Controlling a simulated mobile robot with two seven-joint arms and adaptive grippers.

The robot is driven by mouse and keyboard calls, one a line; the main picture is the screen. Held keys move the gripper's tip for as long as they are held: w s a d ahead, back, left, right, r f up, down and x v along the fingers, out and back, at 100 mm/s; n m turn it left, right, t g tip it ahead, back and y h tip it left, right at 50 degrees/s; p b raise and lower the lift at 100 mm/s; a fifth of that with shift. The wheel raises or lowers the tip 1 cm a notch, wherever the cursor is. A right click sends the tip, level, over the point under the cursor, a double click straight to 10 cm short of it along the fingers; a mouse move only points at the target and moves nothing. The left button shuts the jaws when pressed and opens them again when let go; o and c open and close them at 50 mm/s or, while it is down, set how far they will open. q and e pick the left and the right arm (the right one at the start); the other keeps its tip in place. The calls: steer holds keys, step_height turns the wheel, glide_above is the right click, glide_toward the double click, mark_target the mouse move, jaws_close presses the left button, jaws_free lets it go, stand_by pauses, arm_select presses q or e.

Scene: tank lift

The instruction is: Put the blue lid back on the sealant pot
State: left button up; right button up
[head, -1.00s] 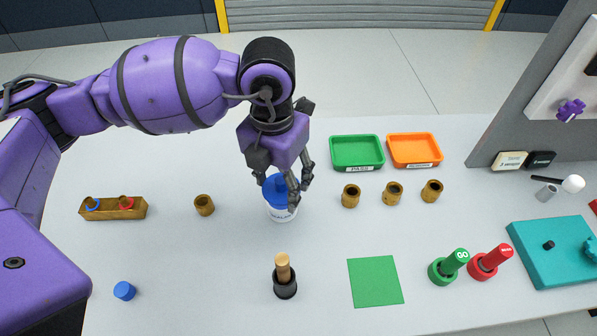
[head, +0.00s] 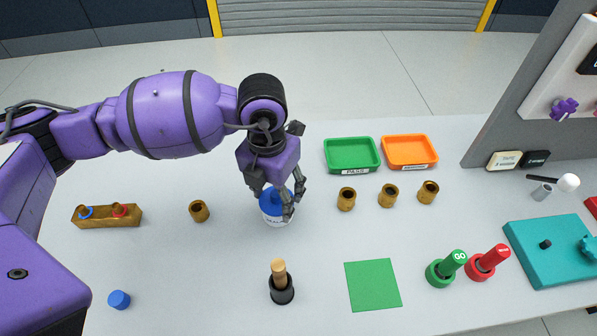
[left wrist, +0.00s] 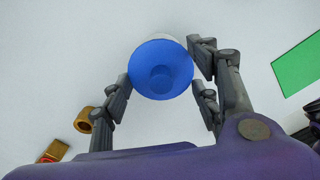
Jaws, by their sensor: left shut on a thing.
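My left gripper (head: 278,198) is shut on the blue lid (head: 270,204), with its fingers pointing down on either side of it. The lid sits at the top of the white sealant pot (head: 276,220), which stands upright on the table. In the left wrist view the round blue lid (left wrist: 160,72) lies between the fingers (left wrist: 162,95) and hides most of the pot. I cannot tell whether the lid is fully seated. My right gripper is not in view.
Brown cups, one (head: 199,211) left and several right, flank the pot. A black holder with a wooden handle (head: 281,285) stands in front. Green (head: 351,168) and orange (head: 409,165) trays lie behind right. A small blue cap (head: 119,299) lies front left.

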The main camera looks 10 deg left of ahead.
mark_target(274, 193)
arm_select(q)
steer(key=shift+f, duration=0.25)
steer(key=o, duration=0.9)
steer(key=shift+r, duration=0.15)
step_height(274, 193, up, 13)
steer(key=shift+f, duration=0.15)
